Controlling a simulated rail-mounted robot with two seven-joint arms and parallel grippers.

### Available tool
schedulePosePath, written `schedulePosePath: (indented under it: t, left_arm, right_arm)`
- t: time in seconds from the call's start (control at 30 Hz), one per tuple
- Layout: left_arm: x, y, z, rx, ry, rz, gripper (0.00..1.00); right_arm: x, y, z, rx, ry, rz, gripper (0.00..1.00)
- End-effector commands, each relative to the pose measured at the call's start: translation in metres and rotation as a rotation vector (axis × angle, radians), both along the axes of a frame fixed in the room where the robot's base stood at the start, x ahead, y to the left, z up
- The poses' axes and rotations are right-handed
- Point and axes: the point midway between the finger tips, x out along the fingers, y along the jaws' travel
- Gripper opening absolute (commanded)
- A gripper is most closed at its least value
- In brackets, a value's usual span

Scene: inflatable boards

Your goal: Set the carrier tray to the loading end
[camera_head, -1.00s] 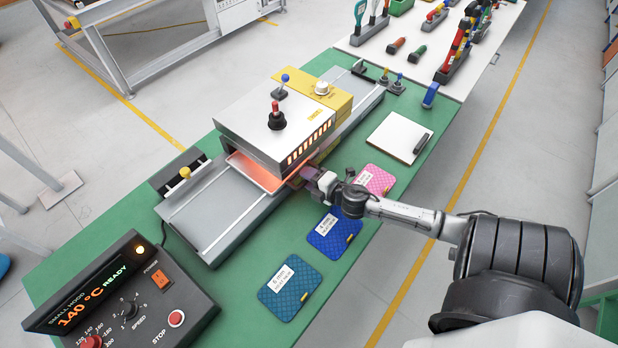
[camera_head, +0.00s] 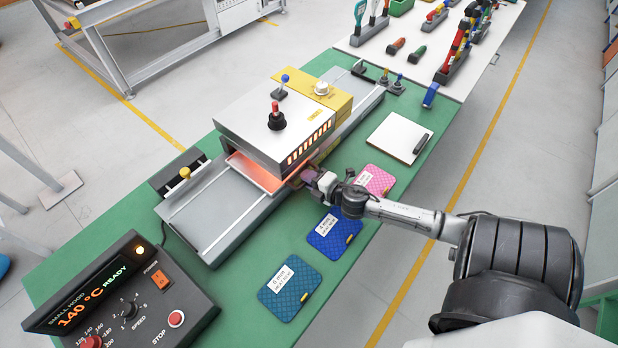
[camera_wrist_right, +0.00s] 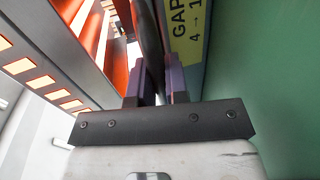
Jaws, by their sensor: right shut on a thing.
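My right gripper (camera_head: 312,177) is low beside the near side of the heated hood (camera_head: 270,120). In the right wrist view its two purple-grey fingers (camera_wrist_right: 157,88) are shut on a narrow dark handle (camera_wrist_right: 150,40), with the glowing hood to the left. I cannot tell the carrier tray itself apart from the track; whatever lies under the hood is hidden. A flat grey bed (camera_head: 215,208) extends from the hood's left mouth, where the surface glows orange. My left gripper is not in view.
A control box (camera_head: 125,300) reads 140 °C READY. Teal (camera_head: 290,287), blue (camera_head: 335,232) and pink (camera_head: 374,181) pads lie along the green bench. A yellow gap unit (camera_head: 325,93) adjoins the hood. A clipboard (camera_head: 398,137) lies at right. The left bed is clear.

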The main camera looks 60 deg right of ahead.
Motion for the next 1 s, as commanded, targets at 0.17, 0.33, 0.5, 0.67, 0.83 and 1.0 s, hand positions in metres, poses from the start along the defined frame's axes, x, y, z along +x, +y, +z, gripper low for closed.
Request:
schedulePosePath:
  t: [0.17, 0.33, 0.5, 0.67, 0.83, 1.0]
  left_arm:
    - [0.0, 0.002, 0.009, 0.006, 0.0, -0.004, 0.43]
    - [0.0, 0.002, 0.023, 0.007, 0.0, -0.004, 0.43]
    - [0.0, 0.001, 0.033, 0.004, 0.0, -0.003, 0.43]
    - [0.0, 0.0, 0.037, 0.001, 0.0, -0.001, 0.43]
    - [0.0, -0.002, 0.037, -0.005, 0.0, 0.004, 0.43]
    - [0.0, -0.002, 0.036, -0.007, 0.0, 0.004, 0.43]
  right_arm:
    - [0.004, 0.019, 0.003, 0.006, -0.001, -0.001, 0.0]
    - [0.011, 0.063, 0.005, 0.009, -0.003, -0.001, 0.0]
    - [0.021, 0.114, 0.004, 0.008, -0.002, -0.001, 0.0]
    - [0.028, 0.158, 0.002, 0.008, -0.002, -0.001, 0.0]
    - [0.035, 0.195, 0.001, 0.005, -0.003, 0.0, 0.0]
    - [0.039, 0.218, 0.002, 0.003, -0.004, 0.001, 0.0]
